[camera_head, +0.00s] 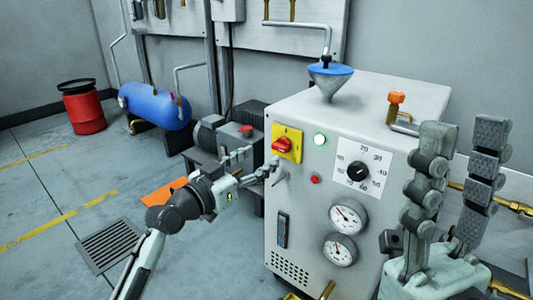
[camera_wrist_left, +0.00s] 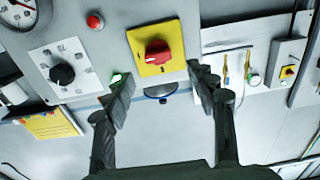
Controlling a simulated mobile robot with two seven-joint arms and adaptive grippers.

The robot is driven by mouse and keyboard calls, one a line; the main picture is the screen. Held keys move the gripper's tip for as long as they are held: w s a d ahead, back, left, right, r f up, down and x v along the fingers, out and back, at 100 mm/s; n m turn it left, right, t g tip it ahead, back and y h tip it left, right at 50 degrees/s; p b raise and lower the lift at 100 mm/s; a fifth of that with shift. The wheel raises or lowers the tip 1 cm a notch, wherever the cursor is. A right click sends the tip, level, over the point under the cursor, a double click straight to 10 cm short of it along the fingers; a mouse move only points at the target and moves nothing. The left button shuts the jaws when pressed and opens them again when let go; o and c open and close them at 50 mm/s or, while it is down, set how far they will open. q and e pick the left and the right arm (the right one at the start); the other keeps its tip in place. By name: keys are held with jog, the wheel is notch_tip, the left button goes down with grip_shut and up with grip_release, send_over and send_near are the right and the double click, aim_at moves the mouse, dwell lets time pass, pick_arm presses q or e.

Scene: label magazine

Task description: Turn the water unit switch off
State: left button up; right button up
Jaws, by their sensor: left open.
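The water unit (camera_head: 365,85) is a pale grey cabinet. On its front is a red rotary switch (camera_head: 281,146) on a yellow plate (camera_head: 293,137); its handle looks roughly level. The red switch (camera_wrist_left: 157,52) is also in the left wrist view, beyond and between my fingers. A green lamp (camera_head: 320,139) beside it is lit. My left gripper (camera_head: 257,164) is open and empty, just left of and below the switch, apparently apart from it. My right gripper (camera_head: 464,135) is close to the camera at the right, fingers up, open and empty.
A black dial (camera_head: 358,171), a small red button (camera_head: 315,180) and two gauges (camera_head: 348,217) are on the same panel. A funnel (camera_head: 329,80) and an orange-handled valve (camera_head: 396,99) stand on top. A pump (camera_head: 226,136) is behind my left gripper. The floor at left is mostly clear.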

aim_at(278, 147)
pick_arm(q)
jog(key=b+x, duration=0.1)
jog(key=x, duration=0.6)
jog(key=shift+d, duration=0.2)
jog(key=c, duration=1.2)
